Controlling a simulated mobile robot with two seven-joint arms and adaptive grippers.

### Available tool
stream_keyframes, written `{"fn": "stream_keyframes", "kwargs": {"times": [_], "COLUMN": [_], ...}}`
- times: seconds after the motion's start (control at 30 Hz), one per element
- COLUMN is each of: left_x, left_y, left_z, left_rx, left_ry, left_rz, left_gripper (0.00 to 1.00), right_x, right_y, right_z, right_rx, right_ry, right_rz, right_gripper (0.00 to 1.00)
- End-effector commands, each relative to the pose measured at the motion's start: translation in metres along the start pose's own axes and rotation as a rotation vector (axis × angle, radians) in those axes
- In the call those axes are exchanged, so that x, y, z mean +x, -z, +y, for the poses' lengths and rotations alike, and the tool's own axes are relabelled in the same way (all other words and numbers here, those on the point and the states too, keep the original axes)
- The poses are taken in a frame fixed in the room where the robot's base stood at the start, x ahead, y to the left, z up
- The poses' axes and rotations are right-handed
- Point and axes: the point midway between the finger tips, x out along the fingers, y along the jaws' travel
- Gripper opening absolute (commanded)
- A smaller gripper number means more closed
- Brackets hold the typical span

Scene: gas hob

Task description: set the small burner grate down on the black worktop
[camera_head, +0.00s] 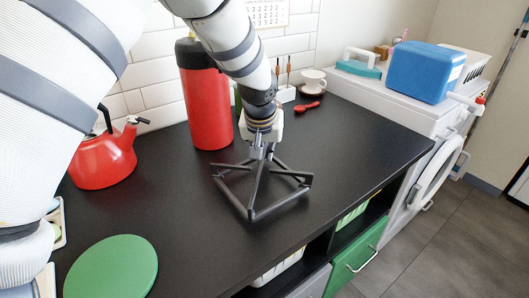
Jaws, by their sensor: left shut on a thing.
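The small burner grate (258,212) is a dark metal frame with bars rising towards its middle. My left gripper (262,154) comes down from above and is shut on the top of the grate. The grate is over the middle of the black worktop (190,208), low and roughly level. I cannot tell whether it touches the surface or hovers just above it. My right gripper is not in view.
A red cylinder (205,105) stands behind the grate, a red kettle (103,160) at left. A green round board (112,268) lies front left. A red spoon (307,106) and a cup (312,80) are at the back. Worktop right of the grate is clear up to its edge.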

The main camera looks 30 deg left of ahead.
Motion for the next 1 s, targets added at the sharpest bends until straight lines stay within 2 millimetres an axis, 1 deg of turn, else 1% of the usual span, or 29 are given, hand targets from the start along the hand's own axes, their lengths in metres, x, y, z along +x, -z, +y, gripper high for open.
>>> {"fn": "stream_keyframes", "kwargs": {"times": [0.27,0.63,1.0], "left_x": [-0.0002,0.0064,0.0067], "left_y": [0.0006,-0.0019,-0.0021], "left_z": [0.0002,0.0002,0.0002], "left_rx": [0.000,0.001,0.000], "left_ry": [-0.001,0.000,-0.001], "left_rz": [0.002,0.003,0.003], "left_gripper": [0.00,0.00,0.00], "right_x": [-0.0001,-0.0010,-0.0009], "right_y": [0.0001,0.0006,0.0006], "right_z": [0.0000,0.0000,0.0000], "right_rx": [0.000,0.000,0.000], "right_ry": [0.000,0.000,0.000], "right_rz": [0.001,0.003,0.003], "right_gripper": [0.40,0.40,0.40]}}
